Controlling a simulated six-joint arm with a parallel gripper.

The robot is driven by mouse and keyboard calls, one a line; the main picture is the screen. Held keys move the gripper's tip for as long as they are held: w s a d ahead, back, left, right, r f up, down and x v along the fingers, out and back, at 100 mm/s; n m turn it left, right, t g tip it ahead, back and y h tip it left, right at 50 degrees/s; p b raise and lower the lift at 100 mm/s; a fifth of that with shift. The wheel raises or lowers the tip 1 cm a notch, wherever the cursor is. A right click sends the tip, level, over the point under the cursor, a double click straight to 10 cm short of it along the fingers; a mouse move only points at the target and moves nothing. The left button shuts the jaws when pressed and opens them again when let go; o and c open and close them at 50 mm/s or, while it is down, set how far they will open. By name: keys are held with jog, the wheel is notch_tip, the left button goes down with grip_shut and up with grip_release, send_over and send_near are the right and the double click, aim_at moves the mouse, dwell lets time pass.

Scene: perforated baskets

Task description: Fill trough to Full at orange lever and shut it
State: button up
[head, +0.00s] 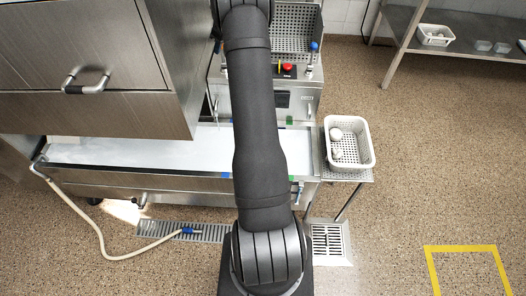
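The trough (75,176) is a long, shallow steel basin across the left and middle of the head view. Its inside looks pale and smooth; I cannot tell how much water is in it. Small blue and green marks (228,175) sit on its front rim, partly behind my arm. I cannot make out an orange lever or a "Full" label; my arm covers part of the trough and machine. A blue-topped lever (314,46) stands upright at the machine's right side. My gripper does not show; my arm runs up the middle and out at the top edge.
A steel machine (309,88) with a red button (288,68) stands behind the trough. A white perforated basket (364,160) with pale items sits on the right-hand shelf. A cream hose (97,237) lies on the floor, its blue end over a drain grate. A steel cabinet (82,45) overhangs the left.

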jog(key=shift+w, duration=0.1)
jog(key=shift+w, duration=0.7)
jog(key=shift+r, duration=0.1)
jog(key=o, duration=0.5)
jog(key=shift+r, duration=3.45)
jog(key=shift+f, duration=0.1)
